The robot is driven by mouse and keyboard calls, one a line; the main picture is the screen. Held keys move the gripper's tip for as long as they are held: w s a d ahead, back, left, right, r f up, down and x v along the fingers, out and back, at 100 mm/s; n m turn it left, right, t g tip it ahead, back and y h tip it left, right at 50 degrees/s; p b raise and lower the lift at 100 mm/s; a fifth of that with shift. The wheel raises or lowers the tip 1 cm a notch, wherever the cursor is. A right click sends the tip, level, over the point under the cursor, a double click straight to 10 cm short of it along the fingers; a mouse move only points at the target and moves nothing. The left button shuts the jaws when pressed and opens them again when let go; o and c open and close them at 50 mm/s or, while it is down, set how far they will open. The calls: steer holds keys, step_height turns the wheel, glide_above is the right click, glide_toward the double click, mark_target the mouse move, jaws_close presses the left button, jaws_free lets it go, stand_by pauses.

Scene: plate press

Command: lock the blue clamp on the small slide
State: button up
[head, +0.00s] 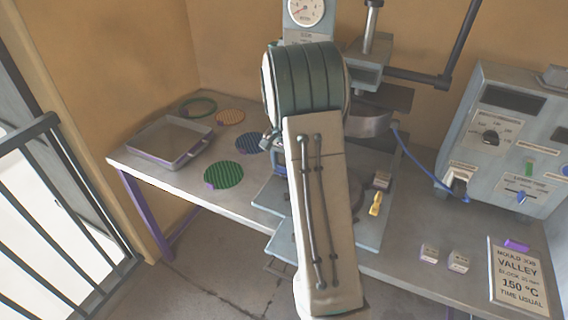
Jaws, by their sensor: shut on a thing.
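My own arm stands upright across the middle of the head view and covers much of the press. My gripper is hidden behind it, so I cannot see what its fingers touch. I cannot make out the blue clamp. Pale blue plates of the press base show left of my arm (268,195) and lower down (282,243). I cannot tell which of them is the small slide. A yellow handle (376,203) sits on the base to the right of my arm, by a small light block (381,180).
A metal tray (150,155) and green (223,175), orange (231,117) and blue (248,143) discs lie at the left. A control box (515,145) with a blue cable stands right. Small blocks (458,262) and a sign (518,280) lie at the right front.

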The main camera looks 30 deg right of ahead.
steer(key=o, duration=1)
